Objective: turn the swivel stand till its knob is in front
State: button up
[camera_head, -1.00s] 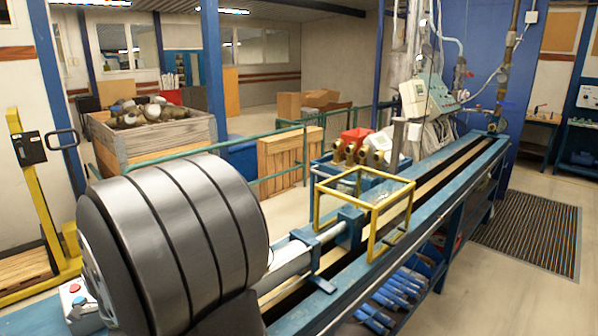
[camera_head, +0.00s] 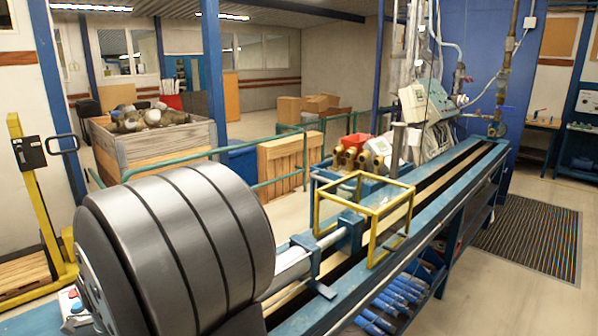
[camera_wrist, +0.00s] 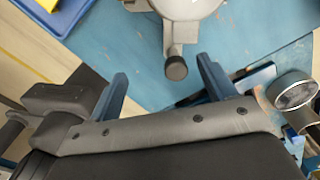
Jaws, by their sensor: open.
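In the wrist view the swivel stand (camera_wrist: 183,10) is a light grey round body at the top edge, partly cut off, on a blue surface. A short stem runs from it toward my gripper and ends in a dark round knob (camera_wrist: 176,69). My gripper (camera_wrist: 161,69) is open, its two blue fingers apart on either side of the knob. I cannot tell whether a finger touches it. In the head view my large grey arm part hides the near left of the bench, and neither stand nor gripper shows there.
A round gauge-like part (camera_wrist: 294,92) stands at the right in the wrist view. A yellow frame (camera_head: 368,212) stands on the long blue bench (camera_head: 478,165). A wooden crate (camera_head: 150,151) stands behind.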

jog(key=shift+r, duration=0.1)
notch_tip(320, 180, up, 5)
jog(key=shift+r, duration=0.15)
dwell(0.7)
